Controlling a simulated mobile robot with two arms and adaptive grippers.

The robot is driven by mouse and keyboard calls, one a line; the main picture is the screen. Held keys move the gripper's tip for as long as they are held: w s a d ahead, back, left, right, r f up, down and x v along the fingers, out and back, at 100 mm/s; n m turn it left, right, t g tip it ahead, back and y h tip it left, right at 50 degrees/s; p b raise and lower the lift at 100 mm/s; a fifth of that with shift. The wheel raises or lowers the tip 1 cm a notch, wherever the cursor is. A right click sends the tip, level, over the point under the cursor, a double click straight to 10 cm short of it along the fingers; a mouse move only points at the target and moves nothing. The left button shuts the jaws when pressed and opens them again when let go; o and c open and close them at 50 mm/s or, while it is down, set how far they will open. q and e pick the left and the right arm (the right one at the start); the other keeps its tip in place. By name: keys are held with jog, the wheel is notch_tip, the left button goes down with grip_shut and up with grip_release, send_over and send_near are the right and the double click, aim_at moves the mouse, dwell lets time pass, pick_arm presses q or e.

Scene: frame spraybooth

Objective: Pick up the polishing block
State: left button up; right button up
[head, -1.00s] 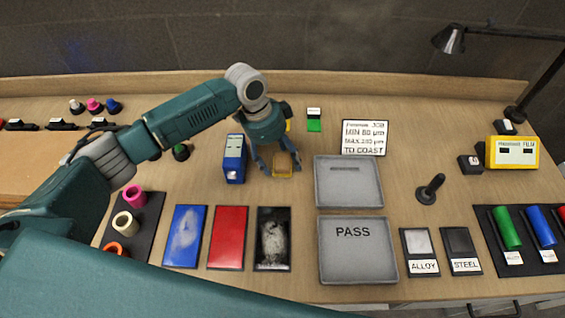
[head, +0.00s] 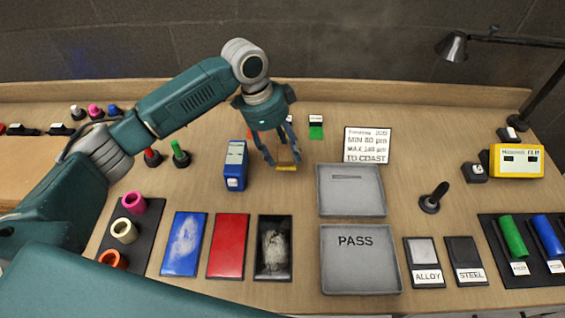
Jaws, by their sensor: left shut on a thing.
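The polishing block (head: 288,159) appears as a small brown block with a yellow lower edge. It is between the fingers of my left gripper (head: 284,158), right of the blue box-shaped gauge. The gripper points down and is shut on the block, and its fingers hide part of it. The block seems to be held just above the bench, though the gap is hard to judge. My right gripper is not in view.
The blue gauge (head: 235,166) stands close by on the left. Grey trays (head: 351,190), one marked PASS (head: 360,275), lie to the right. Blue (head: 185,243), red (head: 229,246) and dark (head: 273,273) panels lie in front. A sign (head: 367,145) stands behind the trays.

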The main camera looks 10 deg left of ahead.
aim_at(283, 152)
pick_arm(q)
notch_tip(283, 152, up, 12)
jog(key=shift+f+b, duration=0.15)
jog(key=shift+b, duration=0.75)
jog(key=c, duration=0.4)
jog(key=shift+r, duration=0.85)
